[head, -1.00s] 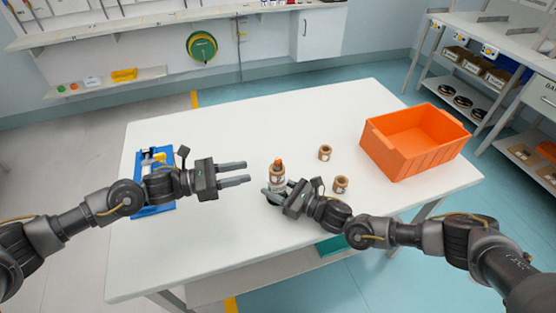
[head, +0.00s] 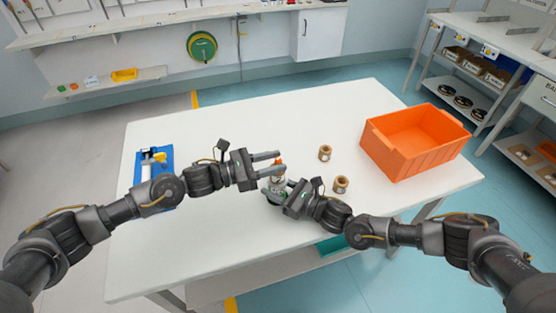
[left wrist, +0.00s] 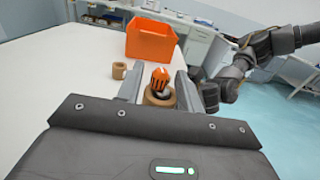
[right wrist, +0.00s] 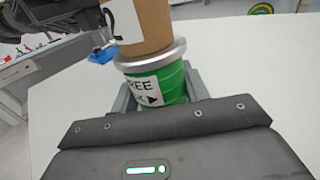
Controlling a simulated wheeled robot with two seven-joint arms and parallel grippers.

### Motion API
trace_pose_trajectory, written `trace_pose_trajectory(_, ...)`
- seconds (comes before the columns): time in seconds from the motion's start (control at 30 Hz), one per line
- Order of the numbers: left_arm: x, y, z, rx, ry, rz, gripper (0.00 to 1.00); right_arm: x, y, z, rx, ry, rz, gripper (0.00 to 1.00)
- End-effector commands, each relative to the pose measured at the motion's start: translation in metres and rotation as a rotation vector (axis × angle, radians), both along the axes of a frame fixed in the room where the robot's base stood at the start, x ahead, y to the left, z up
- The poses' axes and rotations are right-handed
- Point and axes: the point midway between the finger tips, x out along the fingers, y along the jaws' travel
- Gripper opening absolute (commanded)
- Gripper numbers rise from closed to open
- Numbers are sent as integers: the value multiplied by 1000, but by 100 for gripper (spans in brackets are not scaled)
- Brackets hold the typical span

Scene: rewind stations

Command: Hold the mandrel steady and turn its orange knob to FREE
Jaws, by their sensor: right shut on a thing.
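The mandrel (head: 278,178) stands upright on the white table, with a brown cardboard core around it and the orange knob (head: 279,161) on top. In the right wrist view its green base (right wrist: 158,86) bears a label partly reading FREE with an arrow, below a metal flange (right wrist: 150,55). My right gripper (head: 269,190) is shut on this base. My left gripper (head: 283,163) is open, its fingers at knob height. In the left wrist view the orange knob (left wrist: 160,77) shows between the spread fingers, with visible gaps. Part of the label is hidden.
Two loose cardboard cores (head: 325,153) (head: 341,185) stand to the right of the mandrel. An orange bin (head: 415,143) is at the table's right side. The table's middle back is clear.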

Motion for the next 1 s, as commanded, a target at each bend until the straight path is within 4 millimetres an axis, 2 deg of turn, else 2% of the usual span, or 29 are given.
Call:
trace_pose_trajectory(0.2,5,-15,0,0,0,0,37,0,0,0,0,0,-1,15)
trace_pose_trajectory(0.47,5,-15,0,0,0,0,37,0,0,0,0,0,-1,15)
trace_pose_trajectory(0.77,5,-15,0,0,0,1,0,0,0,0,0,0,0,15)
trace_pose_trajectory(1.0,5,-15,0,1,-1,-11,0,0,0,0,0,0,0,15)
